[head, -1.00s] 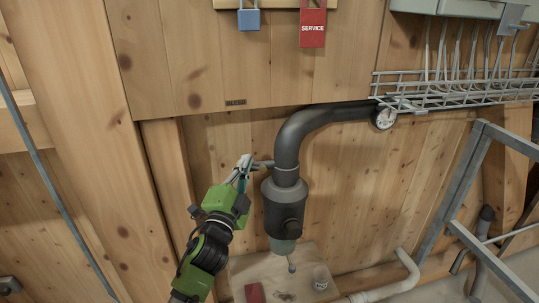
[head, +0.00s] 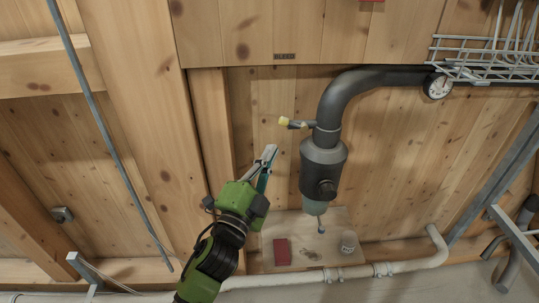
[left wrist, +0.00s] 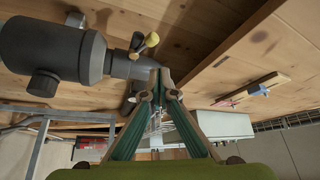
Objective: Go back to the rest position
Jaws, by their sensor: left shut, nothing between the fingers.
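My left gripper (head: 268,157) is shut and empty in the head view, pointing up and to the right. It is apart from the dark pipe fitting, to the left of its canister (head: 322,168). A small side valve with a yellow handle (head: 284,121) sticks out left from the pipe, above my gripper's fingertips. In the left wrist view my closed fingers (left wrist: 158,75) meet in the middle, and the yellow handle (left wrist: 151,40) shows just above them, with the canister (left wrist: 45,50) at the left. My right gripper is in neither view.
A small wooden shelf (head: 354,222) below the canister bears a red block (head: 282,252) and a small jar (head: 348,242). A pale pipe (head: 410,264) runs along the bottom. A wire rack (head: 480,62) and a gauge (head: 437,86) are at upper right. Open space lies left of my arm.

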